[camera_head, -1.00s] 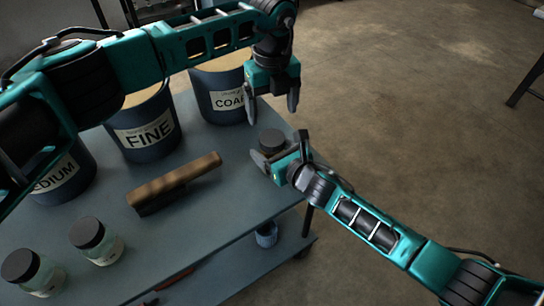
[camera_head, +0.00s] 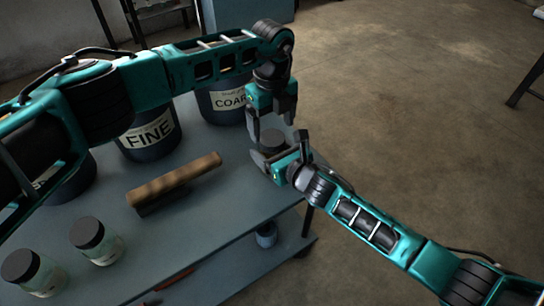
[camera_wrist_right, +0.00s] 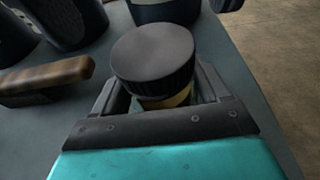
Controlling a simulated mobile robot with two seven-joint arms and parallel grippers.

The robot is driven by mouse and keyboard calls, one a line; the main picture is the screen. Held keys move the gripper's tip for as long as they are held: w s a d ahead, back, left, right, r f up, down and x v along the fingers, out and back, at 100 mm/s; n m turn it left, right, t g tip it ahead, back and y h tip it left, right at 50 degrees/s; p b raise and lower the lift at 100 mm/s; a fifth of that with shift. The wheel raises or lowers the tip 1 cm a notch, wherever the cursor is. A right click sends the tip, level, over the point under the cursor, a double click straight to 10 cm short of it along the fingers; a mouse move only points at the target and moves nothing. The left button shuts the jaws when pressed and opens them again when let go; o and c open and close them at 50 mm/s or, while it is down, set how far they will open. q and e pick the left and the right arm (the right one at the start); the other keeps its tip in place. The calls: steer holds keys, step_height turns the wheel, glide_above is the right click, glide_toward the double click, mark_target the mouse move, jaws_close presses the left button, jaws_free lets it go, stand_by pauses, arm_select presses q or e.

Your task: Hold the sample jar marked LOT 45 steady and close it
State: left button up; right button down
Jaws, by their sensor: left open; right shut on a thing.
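A jar with a dark grey lid (camera_head: 272,137) stands near the right edge of the cart top. In the right wrist view its round lid (camera_wrist_right: 153,55) sits on top, with a yellowish band just under it. The jar's label is hidden. My right gripper (camera_head: 272,164) is shut on the jar's body below the lid. Its fingers also show on both sides of the jar in the right wrist view (camera_wrist_right: 165,100). My left gripper (camera_head: 273,118) is open, pointing down just above the lid. I cannot tell whether its fingertips touch the lid.
Two more jars with dark lids (camera_head: 87,232) (camera_head: 20,266) stand at the front left of the cart top (camera_head: 215,215). A wooden-handled brush (camera_head: 174,180) lies mid-cart. Buckets marked FINE (camera_head: 150,138) and COARSE (camera_head: 222,104) stand behind, partly under my left arm.

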mark_target(272, 137)
arm_select(q)
steer(key=shift+f, duration=1.75)
steer(key=shift+c, duration=0.5)
